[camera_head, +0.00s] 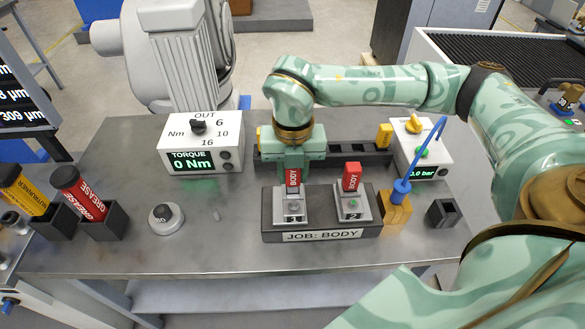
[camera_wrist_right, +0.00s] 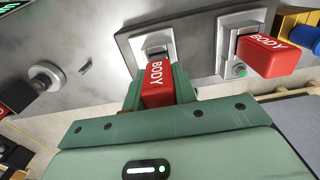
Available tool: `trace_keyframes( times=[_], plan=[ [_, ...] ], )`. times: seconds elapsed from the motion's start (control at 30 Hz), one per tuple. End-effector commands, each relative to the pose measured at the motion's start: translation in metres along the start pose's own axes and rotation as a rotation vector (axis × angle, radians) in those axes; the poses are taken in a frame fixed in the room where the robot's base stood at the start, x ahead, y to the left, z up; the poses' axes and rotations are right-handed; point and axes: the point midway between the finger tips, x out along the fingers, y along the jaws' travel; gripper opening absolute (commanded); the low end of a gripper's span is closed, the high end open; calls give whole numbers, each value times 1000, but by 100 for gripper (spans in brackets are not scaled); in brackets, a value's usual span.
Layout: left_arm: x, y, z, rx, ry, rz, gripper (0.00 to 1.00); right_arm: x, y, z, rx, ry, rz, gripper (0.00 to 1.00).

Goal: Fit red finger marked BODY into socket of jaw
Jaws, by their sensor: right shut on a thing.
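A red finger marked BODY (camera_head: 293,178) is held in my right gripper (camera_head: 292,170), which is shut on it. The finger stands upright over the grey jaw marked 1 (camera_head: 291,208), its lower end at the socket. I cannot tell how deep it sits. The right wrist view shows the same finger (camera_wrist_right: 158,85) between my jaws, beside the jaw's socket (camera_wrist_right: 155,42). A second red BODY finger (camera_head: 352,176) stands on the jaw marked 2 (camera_head: 352,205), which has a green light. It also shows in the wrist view (camera_wrist_right: 268,56). My left gripper is not in view.
The jaws sit on a dark tray labelled JOB: BODY (camera_head: 322,237). A dark rack (camera_head: 345,155) lies behind. A torque box (camera_head: 200,143) is left, a pressure box (camera_head: 425,150) right. A yellow block with a blue tool (camera_head: 395,212) is right of the tray.

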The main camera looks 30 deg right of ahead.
Motion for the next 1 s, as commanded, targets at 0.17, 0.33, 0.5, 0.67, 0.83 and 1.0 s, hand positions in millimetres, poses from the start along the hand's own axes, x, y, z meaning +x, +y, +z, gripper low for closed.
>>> trace_keyframes(
  times=[0.17, 0.33, 0.5, 0.67, 0.83, 1.0],
  plan=[
    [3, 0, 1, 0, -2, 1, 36, 5, 0, 0, 0, 0, 0, 1],
    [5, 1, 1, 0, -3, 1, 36, 10, 0, 0, 0, 0, 0, 1],
    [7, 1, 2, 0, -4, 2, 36, 14, 0, 0, 0, 0, 0, 1],
    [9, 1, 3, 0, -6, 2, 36, 18, 0, 0, 0, 0, 0, 1],
    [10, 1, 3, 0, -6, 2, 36, 20, 0, 0, 1, -1, 0, 38],
    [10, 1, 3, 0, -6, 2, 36, 20, 0, 0, 0, -1, 0, 53]
  ],
)
